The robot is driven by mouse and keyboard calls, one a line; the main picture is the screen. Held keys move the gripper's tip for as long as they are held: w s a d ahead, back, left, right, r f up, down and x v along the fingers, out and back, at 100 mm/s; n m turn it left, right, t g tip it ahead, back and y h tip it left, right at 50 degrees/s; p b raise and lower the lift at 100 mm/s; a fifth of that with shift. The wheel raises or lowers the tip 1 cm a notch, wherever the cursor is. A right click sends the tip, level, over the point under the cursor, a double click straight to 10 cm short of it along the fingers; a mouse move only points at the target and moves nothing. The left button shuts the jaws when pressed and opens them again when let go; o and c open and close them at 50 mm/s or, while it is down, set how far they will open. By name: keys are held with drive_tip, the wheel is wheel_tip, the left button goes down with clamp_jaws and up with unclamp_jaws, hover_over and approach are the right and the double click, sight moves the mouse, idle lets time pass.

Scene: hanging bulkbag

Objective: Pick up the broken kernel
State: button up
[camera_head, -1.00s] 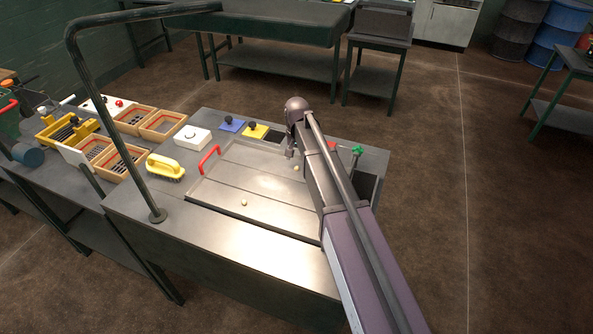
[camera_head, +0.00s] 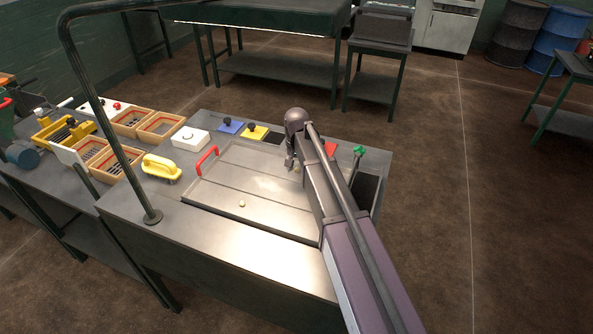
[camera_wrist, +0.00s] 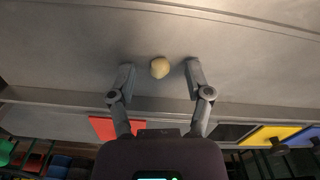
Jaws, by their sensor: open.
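A pale, rounded kernel (camera_wrist: 160,67) lies on the grey metal tray (camera_wrist: 70,45) in the wrist view. My gripper (camera_wrist: 160,76) is open, with one fingertip on each side of the kernel and a gap on both sides. In the head view my gripper (camera_head: 290,163) is low over the right part of the tray (camera_head: 228,178), and the kernel there is mostly hidden by it. A second pale kernel (camera_head: 241,203) lies nearer the tray's front. I cannot tell from their shapes which one is broken.
A red handle (camera_head: 207,160) stands at the tray's left edge. A bent dark post (camera_head: 108,130) rises at the left.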

sight(297, 167)
drive_tip(key=c, duration=0.8)
drive_tip(key=shift+o, duration=0.2)
drive_tip(key=shift+r, duration=0.1)
wheel_tip(297, 167, up, 3)
drive_tip(key=p, duration=0.3)
drive_tip(key=shift+r+p, duration=0.2)
drive_tip(key=shift+p, duration=0.1)
drive_tip(key=s, duration=0.5)
drive_tip(key=s+r+p, duration=0.1)
drive_tip(key=s, duration=1)
drive_tip(key=shift+r, duration=0.2)
